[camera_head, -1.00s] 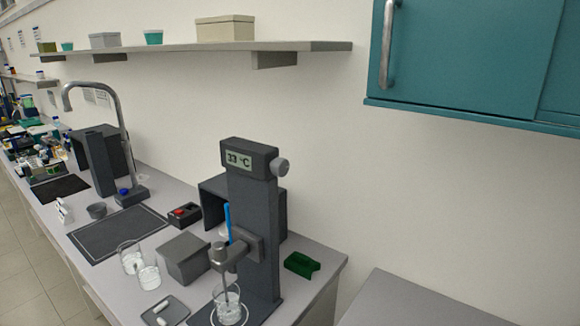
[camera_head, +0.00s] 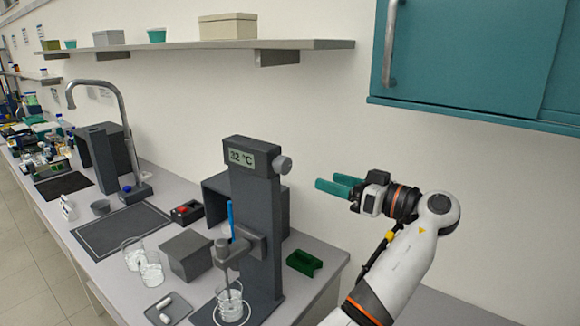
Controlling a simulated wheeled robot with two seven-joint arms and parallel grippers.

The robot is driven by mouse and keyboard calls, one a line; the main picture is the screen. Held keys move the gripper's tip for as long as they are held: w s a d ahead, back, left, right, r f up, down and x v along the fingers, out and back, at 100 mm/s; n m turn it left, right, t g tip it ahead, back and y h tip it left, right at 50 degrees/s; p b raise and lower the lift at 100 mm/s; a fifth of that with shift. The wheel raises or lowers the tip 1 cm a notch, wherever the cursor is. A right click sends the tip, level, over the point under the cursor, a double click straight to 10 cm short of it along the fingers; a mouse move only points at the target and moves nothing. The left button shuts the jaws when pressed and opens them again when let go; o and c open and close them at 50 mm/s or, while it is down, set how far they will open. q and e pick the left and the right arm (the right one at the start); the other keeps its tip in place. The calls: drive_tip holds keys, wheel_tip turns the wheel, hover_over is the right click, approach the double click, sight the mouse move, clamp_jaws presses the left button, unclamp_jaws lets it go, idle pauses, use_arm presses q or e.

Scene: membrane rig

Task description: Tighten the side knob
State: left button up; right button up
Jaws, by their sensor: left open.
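The side knob (camera_head: 284,164) is a round light grey disc on the right side of the dark stand's head (camera_head: 240,157), next to a display reading 32 °C. The dark column (camera_head: 262,230) stands upright on the bench. A clamp arm on it holds a blue stick and a probe over a beaker (camera_head: 231,303) of clear liquid. My left gripper (camera_head: 334,184) has green fingers, is open and empty, and is apart from the knob, to its right and slightly lower. The fingers point left towards the stand. My right gripper is not in view.
A green holder (camera_head: 304,263) lies right of the column. A grey box (camera_head: 186,254), two beakers, a small tray (camera_head: 168,309) and a red-button box (camera_head: 186,212) stand left of it. A teal cabinet (camera_head: 470,60) and a shelf (camera_head: 180,48) hang above.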

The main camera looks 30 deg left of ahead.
sight(287, 166)
use_arm(q)
drive_tip(key=a+p, duration=0.2)
drive_tip(key=a, duration=0.1)
drive_tip(key=a+p, duration=0.3)
drive_tip(key=a, duration=0.1)
drive_tip(key=a+r+p, duration=0.1)
drive_tip(key=a+p, duration=0.1)
drive_tip(key=a, duration=0.2)
drive_tip(key=shift+w+a, duration=0.1)
drive_tip(key=shift+w, duration=0.3)
drive_tip(key=shift+a+f+p, duration=0.2)
drive_tip(key=shift+a+p, duration=0.15)
drive_tip(key=shift+a, duration=0.05)
